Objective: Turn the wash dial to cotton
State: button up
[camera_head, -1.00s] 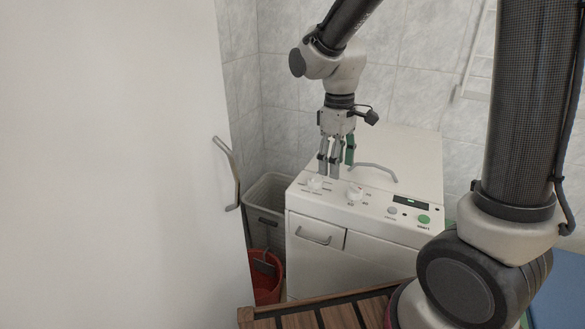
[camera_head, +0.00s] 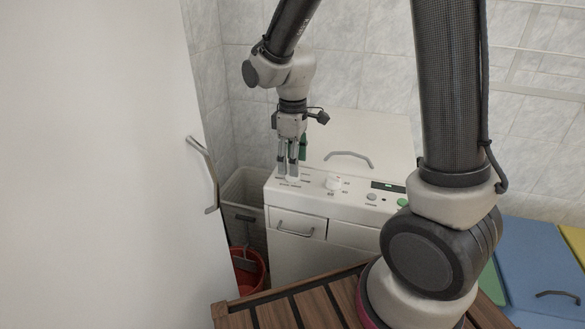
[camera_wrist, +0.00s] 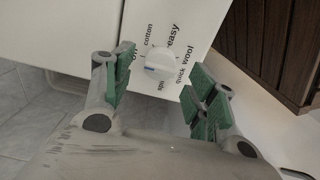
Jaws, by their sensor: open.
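The wash dial (camera_wrist: 159,62) is a round white knob on the white washing machine's panel. In the wrist view, labels including cotton, easy, wool and quick ring it, and its blue mark is on its lower left side. Cotton (camera_wrist: 148,34) is printed above and slightly left of the dial. My gripper (camera_wrist: 158,74) is open and empty, with green-padded fingers on either side of the dial in this view. In the head view my gripper (camera_head: 288,174) is at the panel's left end, and its fingers mostly hide the wash dial. I cannot tell whether they touch it.
A second white dial (camera_head: 332,183) stands right of my gripper, then a grey button (camera_head: 371,197), a display (camera_head: 388,186) and a green button. A grey handle (camera_head: 348,157) is behind. A basket (camera_head: 245,190) and red bucket (camera_head: 247,268) stand left of the machine.

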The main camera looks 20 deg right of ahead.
jog(key=shift+f, duration=1.45)
jog(key=c, duration=1)
jog(key=shift+c, duration=0.2)
jog(key=shift+m, duration=0.3)
jog(key=m, duration=0.4)
jog(key=shift+m, duration=2.5)
